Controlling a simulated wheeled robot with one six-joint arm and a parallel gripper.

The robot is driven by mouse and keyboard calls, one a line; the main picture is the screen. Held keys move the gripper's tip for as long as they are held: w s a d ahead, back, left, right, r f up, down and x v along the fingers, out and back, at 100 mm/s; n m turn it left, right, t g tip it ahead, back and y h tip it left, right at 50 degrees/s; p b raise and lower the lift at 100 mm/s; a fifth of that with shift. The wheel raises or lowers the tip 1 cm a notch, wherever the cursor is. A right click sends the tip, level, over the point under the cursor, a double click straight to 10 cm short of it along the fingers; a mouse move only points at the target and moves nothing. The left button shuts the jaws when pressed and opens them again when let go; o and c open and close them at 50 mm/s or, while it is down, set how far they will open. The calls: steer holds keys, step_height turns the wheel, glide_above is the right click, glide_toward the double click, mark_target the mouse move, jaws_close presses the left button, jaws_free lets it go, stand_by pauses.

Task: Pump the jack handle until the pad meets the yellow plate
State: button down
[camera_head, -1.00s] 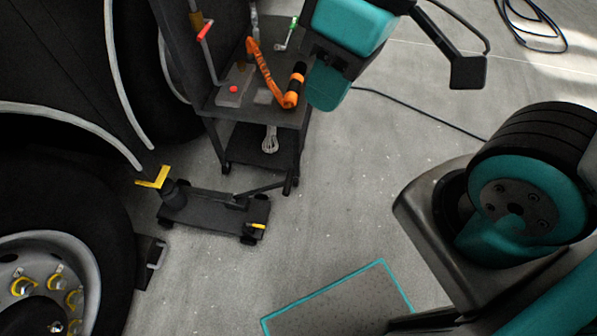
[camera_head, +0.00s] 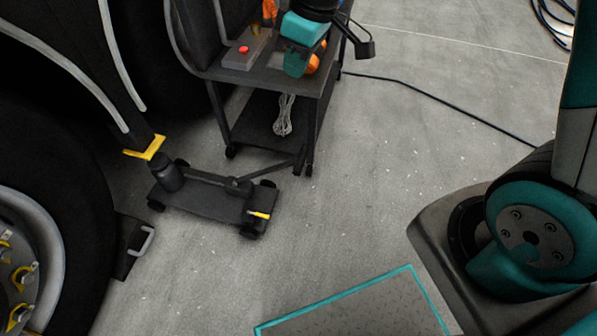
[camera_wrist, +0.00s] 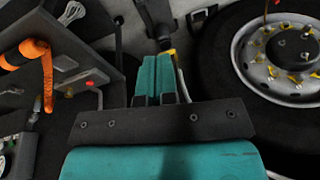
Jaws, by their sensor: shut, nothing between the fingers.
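The dark floor jack (camera_head: 205,197) sits on the concrete beside the large wheel in the head view. Its round pad column (camera_head: 168,177) stands below and slightly right of the yellow plate (camera_head: 145,148); whether they touch I cannot tell. The jack handle (camera_head: 276,178) points right, low, towards the cart's leg. My gripper (camera_head: 295,67) is shut and empty, high over the cart, apart from the handle. Its closed teal fingers (camera_wrist: 157,74) also show in the wrist view, with part of a dark post and a yellow piece beyond them.
The black cart (camera_head: 255,75) carries a red-button box and orange items, with a coiled cable (camera_head: 284,115) on its lower shelf. A wheel chock (camera_head: 135,247) lies by the tyre. A black cable crosses the floor. Open concrete lies right of the jack, behind a teal-edged plate (camera_head: 350,312).

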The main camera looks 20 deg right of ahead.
steer(key=n+h+b, duration=0.1)
steer(key=n+b, duration=0.1)
steer(key=b, duration=0.8)
glide_above(299, 157)
step_height(299, 157, down, 23)
steer(key=shift+w+a+f, duration=0.15)
steer(key=shift+w, duration=0.05)
steer(key=f+b, duration=0.1)
steer(key=f, duration=0.2)
steer(key=a+f+b, duration=0.1)
steer(key=f, duration=0.2)
steer(key=w+f+b, duration=0.1)
steer(key=f+b, duration=0.1)
steer(key=f, duration=0.1)
steer(key=shift+a+f, duration=0.2)
steer(key=shift+a, duration=0.05)
steer(key=f, duration=0.1)
steer(key=f+b, duration=0.1)
steer(key=s+d+f, duration=0.1)
steer(key=shift+d+b, duration=0.1)
steer(key=shift+b, duration=0.25)
steer(key=shift+s+d+f, duration=0.15)
steer(key=shift+d+f, duration=0.1)
steer(key=shift+f, duration=0.1)
steer(key=shift+f, duration=0.1)
